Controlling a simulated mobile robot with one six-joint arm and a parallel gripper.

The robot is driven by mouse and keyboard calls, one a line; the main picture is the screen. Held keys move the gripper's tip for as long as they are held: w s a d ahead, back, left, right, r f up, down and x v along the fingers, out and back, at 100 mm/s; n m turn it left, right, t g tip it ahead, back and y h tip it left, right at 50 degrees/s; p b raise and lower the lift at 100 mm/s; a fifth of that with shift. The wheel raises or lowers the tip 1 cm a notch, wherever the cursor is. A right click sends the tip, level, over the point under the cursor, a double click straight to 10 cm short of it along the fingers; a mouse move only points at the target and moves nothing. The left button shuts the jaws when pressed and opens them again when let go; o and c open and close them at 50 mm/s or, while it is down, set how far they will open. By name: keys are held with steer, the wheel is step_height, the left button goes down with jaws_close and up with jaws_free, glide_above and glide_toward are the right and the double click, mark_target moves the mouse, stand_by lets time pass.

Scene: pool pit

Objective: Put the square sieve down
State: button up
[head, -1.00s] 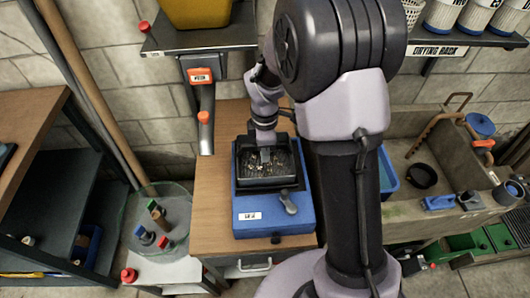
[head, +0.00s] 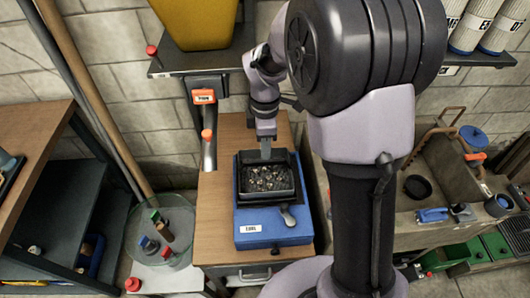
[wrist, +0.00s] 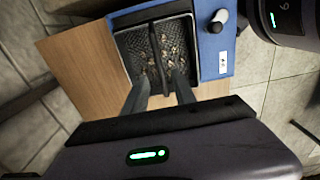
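The square sieve (head: 292,181) is a dark square frame with grey and tan bits on its mesh. It sits level in the dark tray on top of a blue machine (head: 275,232). My gripper (head: 265,154) is at the sieve's back edge in the head view. In the wrist view my gripper (wrist: 160,98) shows two separated fingers pointing toward the near side of the sieve (wrist: 158,55). A dark bar crosses the sieve's mesh there. I see nothing clamped between the fingers, but contact with the rim is hard to tell.
The blue machine stands on a wooden bench (head: 213,215) with a grey lever at its front right. A shelf (head: 190,62) with a yellow container (head: 205,22) hangs above. A stone sink (head: 440,170) is at right, and a glass bin (head: 160,232) at left.

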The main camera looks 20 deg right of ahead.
steer(key=s+a+r+m+t, duration=0.1)
steer(key=s+r+m, duration=0.25)
steer(key=r, duration=0.25)
steer(key=s+r+m+t, duration=0.1)
steer(key=s+r+m, duration=0.2)
steer(key=r+m, duration=0.15)
steer(key=s+a+r+m+t+y, duration=0.1)
steer(key=s+r+m+t, duration=0.1)
steer(key=s+m, duration=0.4)
steer(key=s+a+r+m+t+y, duration=0.1)
steer(key=s+r+m, duration=0.3)
steer(key=s, duration=0.5)
steer(key=shift+a+m+t, duration=0.4)
steer(key=shift+a+m, duration=0.05)
steer(key=shift+m, duration=0.65)
steer(key=shift+w, duration=0.1)
